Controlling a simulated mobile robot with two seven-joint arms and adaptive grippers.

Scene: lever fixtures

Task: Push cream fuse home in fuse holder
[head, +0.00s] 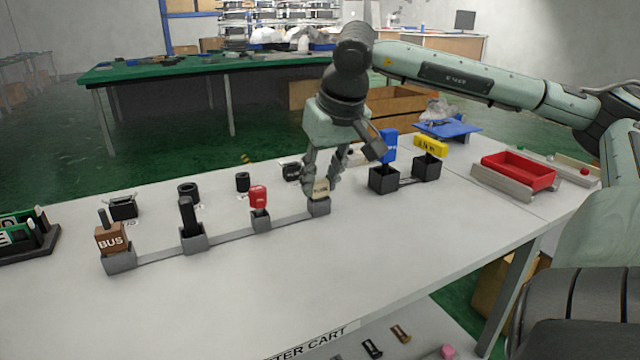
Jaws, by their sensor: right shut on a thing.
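The cream fuse (320,188) stands in the top of a grey fuse holder (319,207), the rightmost in a row joined by a grey rail. My right gripper (322,182) reaches down from above and is shut on the cream fuse, with its fingers around the fuse just above the holder. The fingers cover part of the fuse, and I cannot tell how deep it sits. My left gripper is not in view.
Left along the rail are holders with a red piece (259,198), a black piece (188,215) and a brown BUS block (111,239). To the right stand blue (389,145) and yellow (430,146) pieces and a red tray (518,171). The table's front is clear.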

